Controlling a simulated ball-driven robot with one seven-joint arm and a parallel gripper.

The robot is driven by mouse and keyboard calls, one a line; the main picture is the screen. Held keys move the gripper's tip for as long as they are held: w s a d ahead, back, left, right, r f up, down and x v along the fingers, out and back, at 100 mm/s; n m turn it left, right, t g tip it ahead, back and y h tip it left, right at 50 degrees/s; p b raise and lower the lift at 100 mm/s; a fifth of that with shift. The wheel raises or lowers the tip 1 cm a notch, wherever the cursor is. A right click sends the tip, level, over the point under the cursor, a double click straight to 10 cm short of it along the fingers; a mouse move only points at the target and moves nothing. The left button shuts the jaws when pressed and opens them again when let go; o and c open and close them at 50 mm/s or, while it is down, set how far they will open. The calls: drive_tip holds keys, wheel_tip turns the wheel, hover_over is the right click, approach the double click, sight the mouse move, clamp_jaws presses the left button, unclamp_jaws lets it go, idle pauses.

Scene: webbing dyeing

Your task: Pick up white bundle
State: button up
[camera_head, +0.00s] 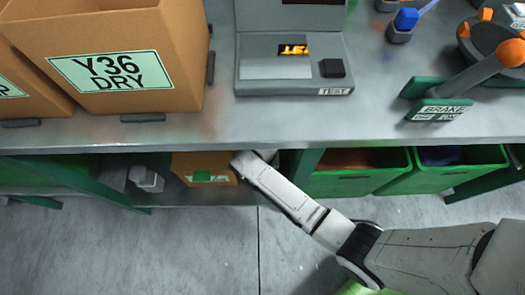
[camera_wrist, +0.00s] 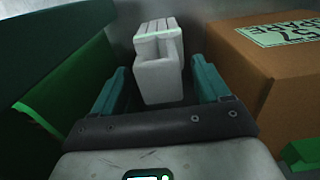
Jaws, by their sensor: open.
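The white bundle (camera_wrist: 157,62) shows in the wrist view as a pale, blocky stack with a slotted top, lying straight ahead of my gripper (camera_wrist: 160,90). The teal fingers stand apart on its left and right. The bundle's near end appears to be between the fingertips; contact cannot be told. In the head view my arm reaches under the tabletop, which hides my gripper. A pale blocky thing (camera_head: 147,179) shows left of the brown box there; I cannot tell if it is the bundle.
In the wrist view a brown labelled box (camera_wrist: 270,65) stands close on the right and a dark green surface (camera_wrist: 55,80) close on the left. In the head view green bins (camera_head: 360,183) sit under the table right of my arm. The tabletop (camera_head: 290,125) hangs overhead.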

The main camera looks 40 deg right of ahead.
clamp_jaws()
idle(0.6)
drive_tip(key=shift+r, duration=0.1)
